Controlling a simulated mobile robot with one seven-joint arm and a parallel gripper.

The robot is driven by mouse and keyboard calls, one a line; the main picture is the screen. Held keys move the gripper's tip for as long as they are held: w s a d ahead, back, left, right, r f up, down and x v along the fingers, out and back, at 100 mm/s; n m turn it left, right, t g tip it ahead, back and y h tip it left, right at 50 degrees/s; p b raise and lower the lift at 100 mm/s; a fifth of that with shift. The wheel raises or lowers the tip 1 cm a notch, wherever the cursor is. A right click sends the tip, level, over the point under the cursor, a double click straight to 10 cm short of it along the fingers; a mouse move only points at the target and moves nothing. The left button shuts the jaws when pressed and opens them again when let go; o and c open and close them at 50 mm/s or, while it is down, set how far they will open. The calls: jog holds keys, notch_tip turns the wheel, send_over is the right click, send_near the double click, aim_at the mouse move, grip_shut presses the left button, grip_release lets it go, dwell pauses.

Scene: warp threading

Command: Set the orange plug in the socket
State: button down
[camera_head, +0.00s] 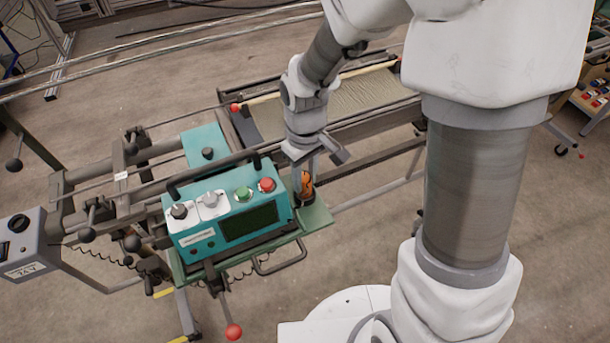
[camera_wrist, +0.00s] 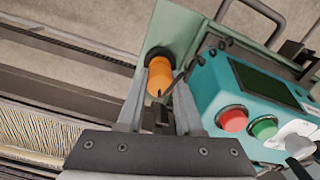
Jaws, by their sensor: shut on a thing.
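The orange plug (camera_head: 307,187) is upright at the right end of the teal control box, above or on the green plate (camera_head: 318,216). My gripper (camera_head: 305,176) points down over it, with its fingers on either side of the plug. In the wrist view the orange plug (camera_wrist: 159,75) shows between the two grey fingers of my gripper (camera_wrist: 161,88), which are shut on it. A dark round part (camera_wrist: 156,52) shows at the far end of the plug. I cannot tell whether it is the socket or part of the plug, nor whether the plug is seated.
The teal control box (camera_head: 225,222) with knobs and a green and a red button stands close left of my gripper. A metal handle (camera_head: 279,262) sticks out in front. The loom frame with pale threads (camera_head: 365,95) lies behind.

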jog(key=shift+f+b, duration=0.45)
jog(key=shift+f, duration=0.2)
dwell(0.5)
dwell(0.4)
jog(key=shift+c, duration=2.4)
grip_release()
notch_tip(320, 180, up, 17)
jog(key=p, duration=0.3)
jog(key=s+d+r+m+t, duration=0.5)
jog(key=s+d+r+m, duration=0.2)
jog(key=s+d, duration=0.3)
jog(key=shift+s+d+r+t, duration=0.15)
jog(key=shift+s+d+t, duration=0.15)
jog(key=shift+s, duration=0.85)
